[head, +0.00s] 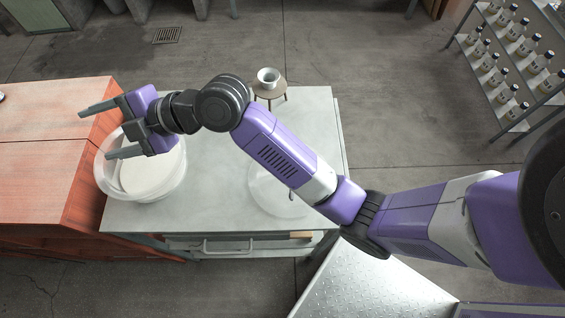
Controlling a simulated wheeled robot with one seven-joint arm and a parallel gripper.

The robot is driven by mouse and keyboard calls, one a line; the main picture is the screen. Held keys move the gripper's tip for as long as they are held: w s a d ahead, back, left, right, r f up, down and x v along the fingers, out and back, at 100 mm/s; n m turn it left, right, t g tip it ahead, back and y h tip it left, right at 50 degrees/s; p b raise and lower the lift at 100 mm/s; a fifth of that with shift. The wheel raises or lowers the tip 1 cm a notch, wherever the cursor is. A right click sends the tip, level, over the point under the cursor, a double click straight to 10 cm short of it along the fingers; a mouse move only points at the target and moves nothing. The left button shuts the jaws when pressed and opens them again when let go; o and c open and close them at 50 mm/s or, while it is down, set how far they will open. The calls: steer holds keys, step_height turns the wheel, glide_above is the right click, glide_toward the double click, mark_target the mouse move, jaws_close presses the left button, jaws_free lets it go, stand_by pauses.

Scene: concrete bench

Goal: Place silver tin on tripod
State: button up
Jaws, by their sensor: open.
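A small round silver-white cup-like vessel (268,75), which looks like the silver tin, sits upright on top of a small brown stand with thin legs (270,92). This stand looks like the tripod and is at the back edge of the concrete bench (215,215). My gripper (94,133) is open and empty, pointing left at the bench's left side. In the picture it overlaps the white tub and is well to the left of the tin and tripod. My wrist is close to the stand's left in the picture.
A round white tub (178,180) stands at the bench's left, under my gripper. A clear round glass-like thing (262,195) is partly hidden by my arm. A reddish wooden cabinet (45,185) adjoins at left. A rack of bottles (510,75) stands far right.

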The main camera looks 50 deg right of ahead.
steer(key=s+f+m+t+h, duration=0.1)
steer(key=s+m, duration=0.1)
steer(key=m, duration=0.1)
steer(key=s+f+m+t+h, duration=0.1)
steer(key=s+f+m, duration=0.1)
steer(key=s+m, duration=0.1)
steer(key=s+f+m+t+h, duration=0.1)
steer(key=s+m, duration=0.1)
steer(key=m, duration=0.1)
steer(key=shift+s+a+f+m, duration=0.15)
steer(key=shift+s+f+m, duration=0.1)
steer(key=shift+f+m, duration=0.1)
steer(key=s+d+f+m+h, duration=0.3)
steer(key=s+d+m, duration=0.2)
steer(key=s, duration=0.6)
steer(key=s+d+f+m+h, duration=0.3)
steer(key=s+d+m, duration=0.1)
steer(key=s, duration=0.8)
steer(key=s+d+r, duration=0.4)
steer(key=s+d, duration=0.1)
steer(key=s, duration=0.5)
steer(key=shift+d+r, duration=0.2)
steer(key=shift+r, duration=0.15)
steer(key=shift+m, duration=0.25)
